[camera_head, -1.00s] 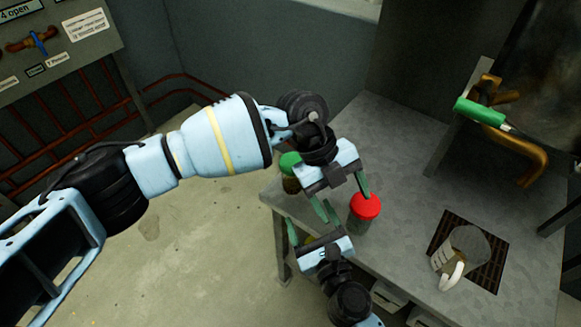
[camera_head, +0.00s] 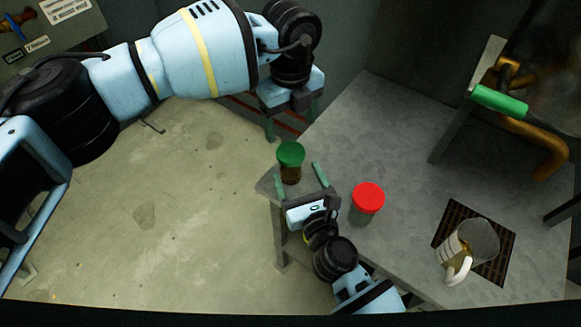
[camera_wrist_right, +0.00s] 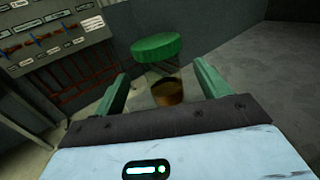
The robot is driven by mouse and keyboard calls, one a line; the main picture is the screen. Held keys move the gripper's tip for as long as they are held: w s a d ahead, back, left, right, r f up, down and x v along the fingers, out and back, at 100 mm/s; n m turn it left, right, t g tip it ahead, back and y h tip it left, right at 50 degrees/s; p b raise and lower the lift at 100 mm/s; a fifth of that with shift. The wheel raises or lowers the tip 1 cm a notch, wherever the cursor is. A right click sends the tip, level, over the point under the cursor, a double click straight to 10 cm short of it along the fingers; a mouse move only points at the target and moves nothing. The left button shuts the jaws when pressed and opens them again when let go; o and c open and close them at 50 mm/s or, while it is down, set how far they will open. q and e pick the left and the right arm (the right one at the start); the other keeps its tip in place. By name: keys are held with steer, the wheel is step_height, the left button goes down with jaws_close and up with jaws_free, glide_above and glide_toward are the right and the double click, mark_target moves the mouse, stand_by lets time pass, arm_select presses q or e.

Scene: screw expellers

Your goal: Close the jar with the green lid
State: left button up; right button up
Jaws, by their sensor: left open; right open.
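The jar (camera_head: 290,175) stands upright near the table's left corner, with brown contents at its bottom. The green lid (camera_head: 290,152) sits over its mouth; I cannot tell how tightly. My right gripper (camera_head: 298,175) is open on the near side of the jar, fingers pointing at it. In the right wrist view the jar (camera_wrist_right: 167,91) shows between the two green fingers, with the green lid (camera_wrist_right: 157,46) above them; finger contact is unclear. My left gripper (camera_head: 293,118) is open and empty, beyond and above the jar, apart from the lid.
A jar with a red lid (camera_head: 368,197) stands on the table to the right of my right gripper. A clear cup with a white handle (camera_head: 472,245) stands on a dark grate (camera_head: 491,272). A green-handled machine part (camera_head: 499,101) is at the upper right. The table's middle is clear.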

mark_target(291, 151)
steer(key=x, duration=0.7)
steer(key=shift+w, duration=0.15)
steer(key=c, duration=1.3)
arm_select(q)
steer(key=shift+c, duration=0.9)
arm_select(e)
jaws_close()
arm_select(q)
steer(key=shift+s+d+f+n, duration=0.1)
steer(key=shift+d+n, duration=0.1)
steer(key=shift+n, duration=0.6)
steer(key=shift+a+n, duration=0.2)
steer(key=shift+n, duration=1.2)
steer(key=shift+f, duration=3.95)
